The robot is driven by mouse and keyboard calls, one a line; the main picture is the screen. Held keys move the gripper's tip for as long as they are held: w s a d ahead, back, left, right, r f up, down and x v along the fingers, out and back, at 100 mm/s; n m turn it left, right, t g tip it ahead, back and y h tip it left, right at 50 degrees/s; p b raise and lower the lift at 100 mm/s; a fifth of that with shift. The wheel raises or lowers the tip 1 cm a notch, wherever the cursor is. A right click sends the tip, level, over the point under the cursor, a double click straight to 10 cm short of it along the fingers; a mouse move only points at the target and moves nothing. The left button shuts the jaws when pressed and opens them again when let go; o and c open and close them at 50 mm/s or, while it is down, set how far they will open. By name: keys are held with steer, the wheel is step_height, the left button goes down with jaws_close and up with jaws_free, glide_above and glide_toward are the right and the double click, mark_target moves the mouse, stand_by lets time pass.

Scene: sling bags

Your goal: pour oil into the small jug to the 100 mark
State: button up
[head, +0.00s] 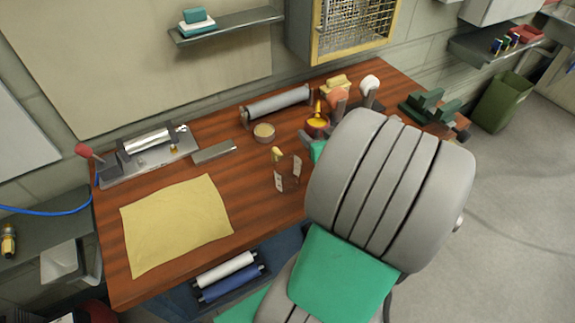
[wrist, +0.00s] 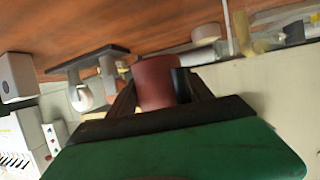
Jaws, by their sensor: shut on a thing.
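A small clear jug (head: 287,174) with white marked panels stands on the wooden bench. Its scale is too small to read, and I cannot tell its oil level. A dark red cup (head: 317,127) with yellow oil at its top is right of and behind the jug. My gripper (wrist: 158,92) is shut on this cup, which shows as a dark red cylinder in the wrist view (wrist: 155,72). The cup is apart from the jug. My large grey arm hides part of the bench right of the jug.
A yellow cloth (head: 175,225) lies at the front left of the bench (head: 255,205). A round tin (head: 264,132), a grey bar (head: 214,152) and a grey roller (head: 278,103) lie behind the jug. Green blocks (head: 428,105) stand at the far right.

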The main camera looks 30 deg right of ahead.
steer(key=s+f, duration=0.1)
steer(key=s+d+f, duration=0.1)
steer(key=s, duration=0.1)
steer(key=s+f+b, duration=0.1)
steer(key=s, duration=0.1)
steer(key=shift+d+f, duration=0.1)
steer(key=shift+d, duration=0.05)
steer(key=shift+n+y, duration=0.7)
steer(key=shift+y, duration=0.2)
steer(key=s+a, duration=0.1)
steer(key=s+f, duration=0.1)
steer(key=s, duration=0.1)
steer(key=s+a+f+b, duration=0.1)
steer(key=shift+s+a, duration=0.2)
steer(key=shift+a, duration=0.1)
steer(key=s+a+r+n+y+b, duration=0.1)
steer(key=s+a+n+y, duration=0.4)
steer(key=s+a, duration=0.3)
steer(key=a+y, duration=0.1)
steer(key=a, duration=0.2)
steer(key=shift+s+n+g+b, duration=0.25)
steer(key=shift+n+g+b, duration=0.05)
steer(key=shift+b, duration=0.1)
steer(key=shift+r, duration=0.15)
steer(key=shift+w+r+g, duration=0.3)
steer(key=shift+g, duration=0.2)
steer(key=shift+r, duration=0.1)
